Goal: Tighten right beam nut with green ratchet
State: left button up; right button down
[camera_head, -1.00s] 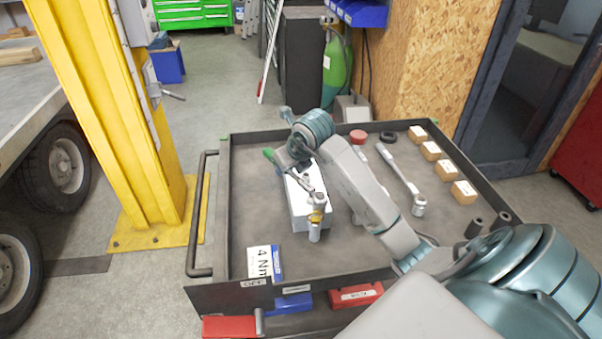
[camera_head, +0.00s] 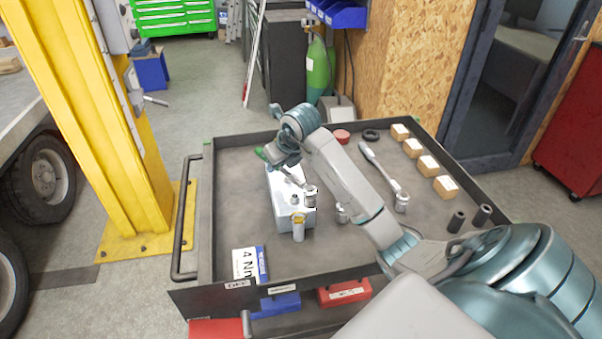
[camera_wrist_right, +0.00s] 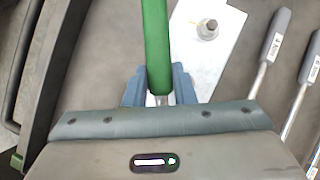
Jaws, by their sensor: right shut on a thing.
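The green ratchet has a green handle (camera_wrist_right: 156,40) and a metal shaft with a round head (camera_head: 309,191). My right gripper (camera_head: 284,158) is shut on it where the handle meets the shaft; the grip also shows in the right wrist view (camera_wrist_right: 160,88). The ratchet is over a white block (camera_head: 278,190) in the tool tray, its head by the block's right side. I cannot tell whether the head touches anything. The right beam nut is not in view, nor is my left gripper.
The dark tray (camera_head: 225,160) has raised walls. A yellow column (camera_head: 125,140) stands left of the tray.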

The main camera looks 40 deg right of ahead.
jog(key=shift+w+d+r, duration=0.3)
jog(key=shift+d+r, duration=0.2)
jog(key=shift+d, duration=0.25)
jog(key=shift+w+d+r, duration=0.25)
jog(key=shift+d+r, duration=0.2)
jog(key=shift+d, duration=0.25)
